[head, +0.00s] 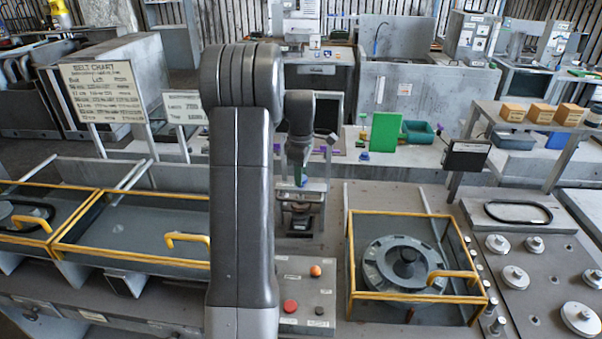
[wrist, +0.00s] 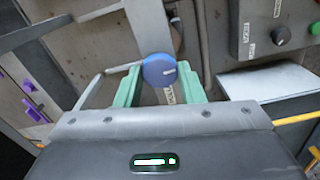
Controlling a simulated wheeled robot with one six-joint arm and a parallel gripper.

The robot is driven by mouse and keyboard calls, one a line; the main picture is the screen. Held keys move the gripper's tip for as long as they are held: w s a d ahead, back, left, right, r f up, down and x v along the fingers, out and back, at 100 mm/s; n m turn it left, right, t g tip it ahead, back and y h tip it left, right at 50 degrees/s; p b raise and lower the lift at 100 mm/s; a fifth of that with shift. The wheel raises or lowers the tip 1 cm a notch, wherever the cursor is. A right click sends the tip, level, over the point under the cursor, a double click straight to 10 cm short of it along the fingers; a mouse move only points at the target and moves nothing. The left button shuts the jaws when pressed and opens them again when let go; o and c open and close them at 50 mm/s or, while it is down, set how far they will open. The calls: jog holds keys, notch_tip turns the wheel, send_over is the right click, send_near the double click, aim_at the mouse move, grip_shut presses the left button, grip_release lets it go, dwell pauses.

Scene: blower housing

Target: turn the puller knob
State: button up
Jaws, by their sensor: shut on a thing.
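In the head view my gripper (head: 301,178) points down over the puller frame (head: 301,212), behind my arm.
A control box (head: 306,290) with red and orange buttons stands in front of the puller. A yellow-framed guard (head: 352,298) over a round housing is at right. A belt chart sign (head: 103,92) stands at left. A grey bar lies close to my gripper in the wrist view.

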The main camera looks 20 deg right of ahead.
jog(key=m, duration=0.4)
jog(key=shift+m, duration=0.3)
jog(key=m, duration=1.4)
jog(key=shift+m, duration=0.3)
jog(key=o, duration=1)
notch_tip(320, 180, up, 14)
jog(key=b, duration=0.2)
